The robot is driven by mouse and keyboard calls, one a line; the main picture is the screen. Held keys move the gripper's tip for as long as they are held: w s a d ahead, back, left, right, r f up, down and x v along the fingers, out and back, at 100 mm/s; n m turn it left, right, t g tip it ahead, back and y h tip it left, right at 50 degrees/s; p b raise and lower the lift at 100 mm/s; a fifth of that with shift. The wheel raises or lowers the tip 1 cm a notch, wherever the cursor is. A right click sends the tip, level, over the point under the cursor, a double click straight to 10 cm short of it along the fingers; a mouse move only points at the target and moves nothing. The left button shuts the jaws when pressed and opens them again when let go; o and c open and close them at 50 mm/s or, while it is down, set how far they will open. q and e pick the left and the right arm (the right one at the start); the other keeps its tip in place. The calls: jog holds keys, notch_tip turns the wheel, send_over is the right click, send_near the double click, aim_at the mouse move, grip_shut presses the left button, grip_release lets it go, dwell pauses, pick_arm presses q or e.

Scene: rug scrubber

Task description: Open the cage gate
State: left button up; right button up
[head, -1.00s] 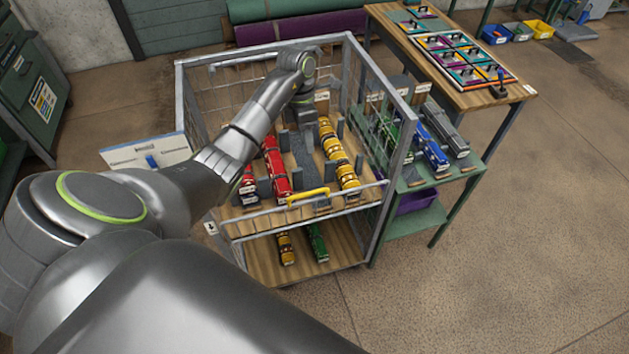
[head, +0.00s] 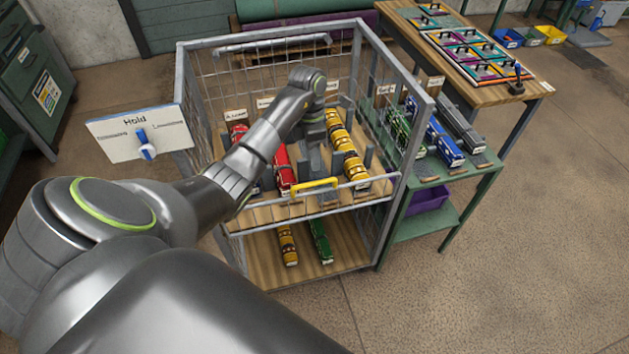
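The cage (head: 182,92) is a wire-mesh trolley with a grey frame and two wooden shelves. A low rail, apparently the gate (head: 362,186), runs across its front at upper-shelf height and appears closed. A yellow handle (head: 314,186) sits at the middle of this rail. My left arm reaches over the cage's left side, and my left gripper (head: 313,143) points down inside, behind the handle and apart from it. Its fingertips are hard to make out, so I cannot tell its opening. My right gripper is not in view.
Red rolls (head: 283,170) and yellow rolls (head: 344,150) lie on the upper shelf between grey dividers. A white "Hold" board (head: 112,142) with a blue knob stands at the left. A green side table (head: 462,182) adjoins the right side. The floor at right front is clear.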

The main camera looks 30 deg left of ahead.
pick_arm(q)
jog(key=f, duration=0.4)
jog(key=d+f, duration=0.1)
jog(key=f, duration=0.1)
jog(key=shift+s+f, duration=0.35)
jog(key=shift+s, duration=0.05)
grip_shut()
